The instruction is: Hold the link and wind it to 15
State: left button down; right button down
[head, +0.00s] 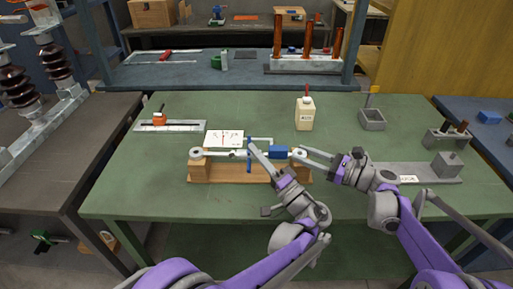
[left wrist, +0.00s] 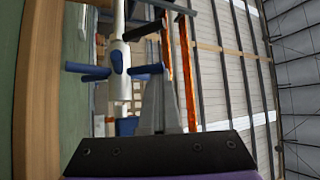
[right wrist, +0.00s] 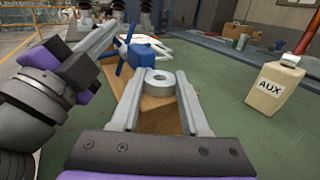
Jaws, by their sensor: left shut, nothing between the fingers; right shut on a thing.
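The link (head: 237,154) is a pale metal rod lying level over a wooden stand (head: 235,173), with an eye at each end, blue cross-bars (head: 249,164) near its middle and a blue block (head: 279,153) to their right. My right gripper (head: 300,152) is shut on the link's right eye (right wrist: 157,82), one finger on each side of it. My left gripper (head: 252,147) is shut and empty, its tips close to the blue cross-bars. The left wrist view shows the bars (left wrist: 87,70) around the rod beside the fingers; I cannot tell whether they touch. Any reading is illegible.
A white card with red marks (head: 224,138) stands behind the link. A cream bottle (head: 305,114) stands behind to the right, labelled AUX in the right wrist view (right wrist: 270,90). A slide rail (head: 168,127) lies at the left. The green table (head: 130,185) is clear at front left.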

pick_arm(q)
jog(key=shift+s+a+f, duration=0.1)
jog(key=shift+s+f, duration=0.35)
jog(key=shift+f, duration=0.25)
dwell(0.4)
jog(key=shift+s, duration=0.1)
